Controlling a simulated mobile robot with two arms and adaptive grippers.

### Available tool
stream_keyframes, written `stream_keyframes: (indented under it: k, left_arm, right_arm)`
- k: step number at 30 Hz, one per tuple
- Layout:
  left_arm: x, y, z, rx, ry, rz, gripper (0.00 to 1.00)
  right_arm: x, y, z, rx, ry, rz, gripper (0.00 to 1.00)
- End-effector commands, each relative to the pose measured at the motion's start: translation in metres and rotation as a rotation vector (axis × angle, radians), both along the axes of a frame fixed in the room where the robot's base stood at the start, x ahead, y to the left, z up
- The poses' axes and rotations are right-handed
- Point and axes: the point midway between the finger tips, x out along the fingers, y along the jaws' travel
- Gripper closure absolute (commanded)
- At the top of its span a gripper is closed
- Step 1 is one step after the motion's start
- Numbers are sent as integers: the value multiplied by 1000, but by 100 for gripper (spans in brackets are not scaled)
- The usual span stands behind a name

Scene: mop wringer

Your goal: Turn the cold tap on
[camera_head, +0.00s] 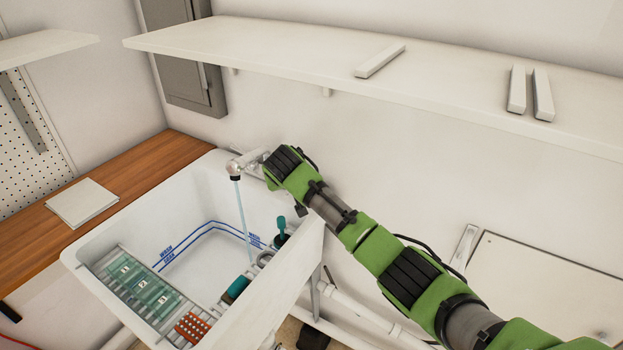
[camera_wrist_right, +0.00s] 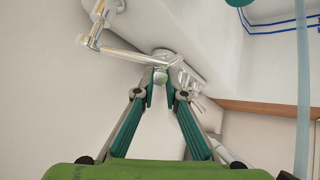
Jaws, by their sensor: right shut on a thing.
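A chrome tap (camera_head: 236,170) stands at the back edge of the white sink (camera_head: 285,262). A pale blue stream of water (camera_head: 243,208) falls from its spout into the basin and also shows at the right of the right wrist view (camera_wrist_right: 303,95). My right gripper (camera_wrist_right: 160,88) has its teal-padded fingers closed in around a chrome tap handle (camera_wrist_right: 160,75). In the head view my green right arm reaches to the tap and hides the handle. No hot or cold marking is legible. My left gripper is out of view.
The sink holds a rack with green numbered pieces (camera_head: 148,285), an orange perforated block (camera_head: 192,327) and teal-handled items (camera_head: 238,287). A white shelf (camera_head: 300,55) overhangs the wall behind. A wooden counter (camera_head: 35,240) with a white tile (camera_head: 82,202) lies left.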

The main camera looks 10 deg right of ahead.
Motion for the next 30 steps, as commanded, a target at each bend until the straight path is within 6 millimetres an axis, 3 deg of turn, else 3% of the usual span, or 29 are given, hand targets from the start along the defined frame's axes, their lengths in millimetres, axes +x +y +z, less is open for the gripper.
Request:
stream_keyframes:
  k: [12,29,30]
  left_arm:
    - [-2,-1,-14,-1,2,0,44]
    - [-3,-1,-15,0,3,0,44]
    - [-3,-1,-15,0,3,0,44]
  right_arm:
    - [1,10,-3,0,3,-194,100]
    - [1,10,-2,2,4,-223,100]
    - [1,10,-2,1,4,-222,84]
